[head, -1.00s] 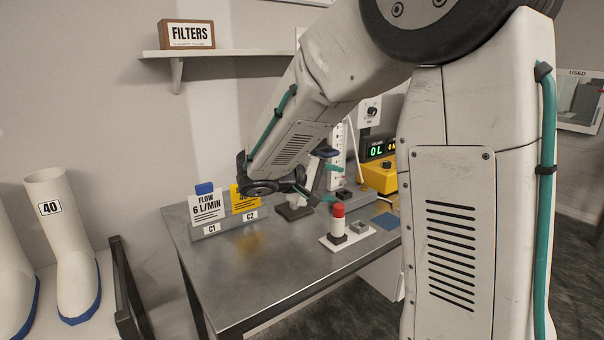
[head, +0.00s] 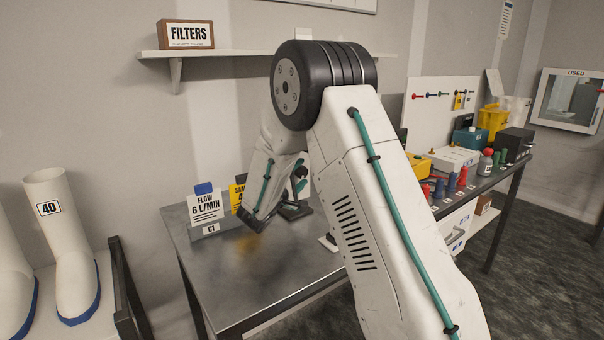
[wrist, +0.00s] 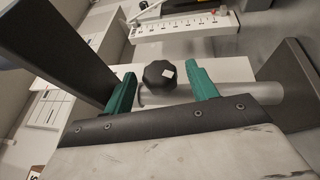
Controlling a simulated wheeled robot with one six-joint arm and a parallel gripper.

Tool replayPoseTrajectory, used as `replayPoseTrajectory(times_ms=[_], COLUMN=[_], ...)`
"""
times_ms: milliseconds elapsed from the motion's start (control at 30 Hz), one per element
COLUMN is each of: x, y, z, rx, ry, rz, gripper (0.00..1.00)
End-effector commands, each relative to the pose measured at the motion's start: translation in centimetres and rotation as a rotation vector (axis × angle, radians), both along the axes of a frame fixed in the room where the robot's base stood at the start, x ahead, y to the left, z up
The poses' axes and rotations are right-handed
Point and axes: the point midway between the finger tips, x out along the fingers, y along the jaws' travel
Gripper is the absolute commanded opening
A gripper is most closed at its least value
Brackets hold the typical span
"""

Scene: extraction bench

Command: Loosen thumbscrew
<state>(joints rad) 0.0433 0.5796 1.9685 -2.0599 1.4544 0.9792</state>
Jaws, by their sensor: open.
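The thumbscrew (wrist: 159,74) is a black lobed knob with a small white mark, in the middle of the wrist view. My gripper (wrist: 160,80) has two green fingers, apart, one on each side of the knob. The gap between them is wider than the knob, and I see no contact. A pale block and a light metal rod (wrist: 255,93) lie behind the fingers. In the head view my arm hides most of the thumbscrew's surroundings, and the knob cannot be made out there.
The steel bench (head: 240,285) is bare at its front left. A card reading FLOW 6 L/MIN (head: 206,205) and a yellow card (head: 237,197) stand on its left. A white scale strip (wrist: 185,24) lies beyond the knob. White boots (head: 75,245) stand left of the bench.

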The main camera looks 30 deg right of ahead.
Motion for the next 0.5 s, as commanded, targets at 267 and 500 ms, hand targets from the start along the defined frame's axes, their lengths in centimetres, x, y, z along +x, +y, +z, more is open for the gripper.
replayPoseTrajectory(times_ms=[267,500], x=[0.7,0.7], y=[-1.6,-1.6], z=[0.3,0.3], rx=[0.0,0.0], ry=[0.002,0.002], rz=[0.0,0.0], gripper=[0.57,0.44])
